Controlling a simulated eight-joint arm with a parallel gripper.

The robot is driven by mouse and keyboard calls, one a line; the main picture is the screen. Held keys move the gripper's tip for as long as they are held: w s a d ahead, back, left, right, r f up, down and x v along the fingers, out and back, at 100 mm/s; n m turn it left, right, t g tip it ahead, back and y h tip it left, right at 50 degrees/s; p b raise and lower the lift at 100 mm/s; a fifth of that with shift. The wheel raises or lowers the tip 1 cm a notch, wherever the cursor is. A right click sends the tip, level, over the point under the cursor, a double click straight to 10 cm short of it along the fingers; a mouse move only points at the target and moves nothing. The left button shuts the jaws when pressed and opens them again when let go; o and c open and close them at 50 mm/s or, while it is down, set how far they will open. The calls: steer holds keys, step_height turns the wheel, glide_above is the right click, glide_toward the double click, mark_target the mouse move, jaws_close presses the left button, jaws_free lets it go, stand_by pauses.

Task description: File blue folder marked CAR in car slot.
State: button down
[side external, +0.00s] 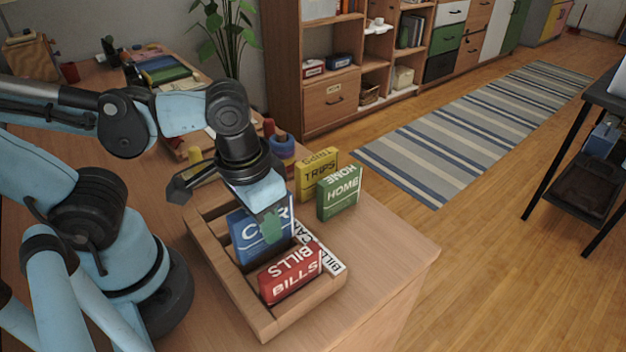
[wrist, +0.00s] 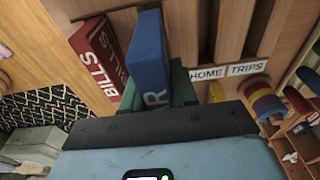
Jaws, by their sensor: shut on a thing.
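The blue CAR folder (side external: 247,246) stands roughly upright at the wooden rack (side external: 222,268), just behind the red BILLS folder. In the wrist view the blue folder (wrist: 149,48) shows its edge and the letter R. My gripper (side external: 271,226) is shut on it, with a green fingertip across its lettered face. The wrist view shows green finger parts (wrist: 182,84) beside the folder. A white CAR label (side external: 303,236), partly covered, is on the rack's edge near the folder. The folder's lower edge is hidden, so I cannot tell how deep it sits.
Red BILLS (side external: 290,274) stands in the front slot by the BILLS label (side external: 332,261). Green HOME (side external: 338,192) and yellow TRIPS (side external: 316,172) folders stand on the desk beyond the rack. HOME and TRIPS labels (wrist: 208,73) mark empty-looking slots. Several coloured rolls (side external: 282,150) stand behind.

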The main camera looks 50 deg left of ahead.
steer(key=shift+f, duration=2.55)
